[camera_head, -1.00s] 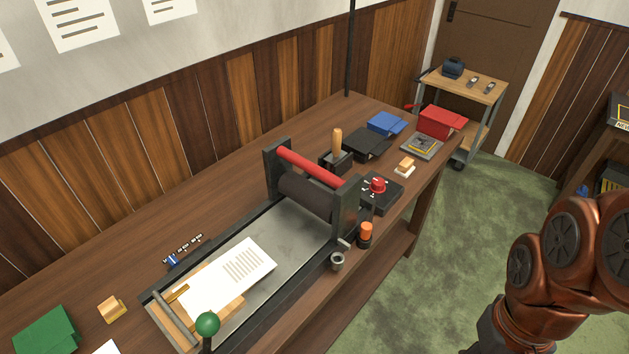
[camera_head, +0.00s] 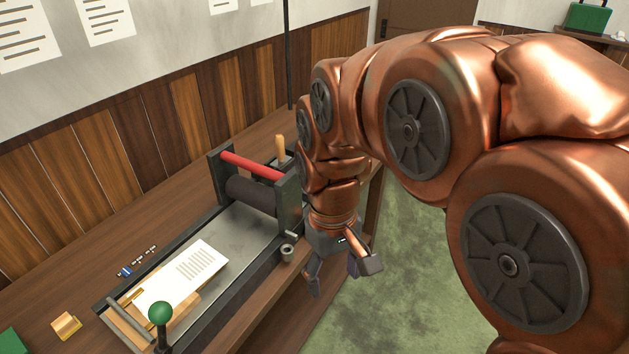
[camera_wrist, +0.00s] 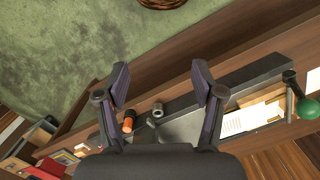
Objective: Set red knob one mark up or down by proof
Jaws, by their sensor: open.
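My gripper (camera_head: 342,276) hangs fingers down beside the bench's front edge, right of the press. In the wrist view its two fingers (camera_wrist: 160,82) are spread apart with nothing between the tips.
The press (camera_head: 245,232) has a red roller (camera_head: 250,166) and a green-ball handle (camera_head: 160,314). A small metal cup (camera_head: 287,252) stands near the bench edge. The wrist view shows an orange-topped object (camera_wrist: 128,122). Green floor (camera_head: 410,270) is clear beside the bench.

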